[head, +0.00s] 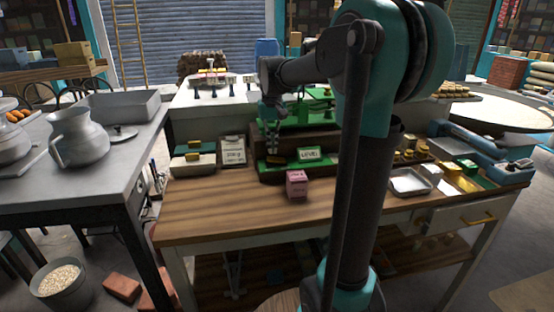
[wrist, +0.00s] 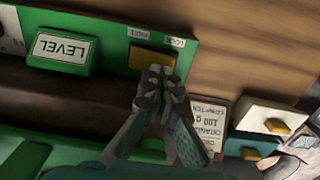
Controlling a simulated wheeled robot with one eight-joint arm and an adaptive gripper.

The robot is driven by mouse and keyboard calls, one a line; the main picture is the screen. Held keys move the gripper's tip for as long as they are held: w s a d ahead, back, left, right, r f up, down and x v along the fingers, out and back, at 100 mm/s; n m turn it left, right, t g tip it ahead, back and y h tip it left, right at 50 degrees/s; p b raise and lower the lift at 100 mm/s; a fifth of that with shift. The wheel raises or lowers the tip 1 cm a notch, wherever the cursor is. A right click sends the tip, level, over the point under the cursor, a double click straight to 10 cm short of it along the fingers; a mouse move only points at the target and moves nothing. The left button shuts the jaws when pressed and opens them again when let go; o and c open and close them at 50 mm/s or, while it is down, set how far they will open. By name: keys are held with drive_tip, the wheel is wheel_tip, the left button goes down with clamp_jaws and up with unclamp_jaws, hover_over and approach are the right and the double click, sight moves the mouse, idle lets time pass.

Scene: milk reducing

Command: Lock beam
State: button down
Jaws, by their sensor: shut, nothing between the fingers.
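The green balance (head: 300,115) stands on the wooden bench with its beam on top. On its green front base is an orange-yellow slider (wrist: 150,60), with a FREE label (wrist: 138,34) and a LOCK label (wrist: 174,42) beside it. The slider also shows in the head view (head: 277,159). I cannot tell which label it is set to. My gripper (wrist: 161,72) is shut and empty, with its fingertips at the slider's edge and covering part of it. Whether they touch it is unclear. In the head view my gripper (head: 272,143) points down in front of the balance.
A LEVEL sign (wrist: 62,50) sits on the same base. A card marked 100 g (head: 233,150) and boxes with yellow knobs (head: 194,160) stand beside the balance. A pink box (head: 297,184) stands in front. The bench's front left (head: 210,215) is clear.

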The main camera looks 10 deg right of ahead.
sight(272, 158)
drive_tip(key=shift+f, duration=1.3)
idle(0.6)
drive_tip(key=shift+r, duration=3.5)
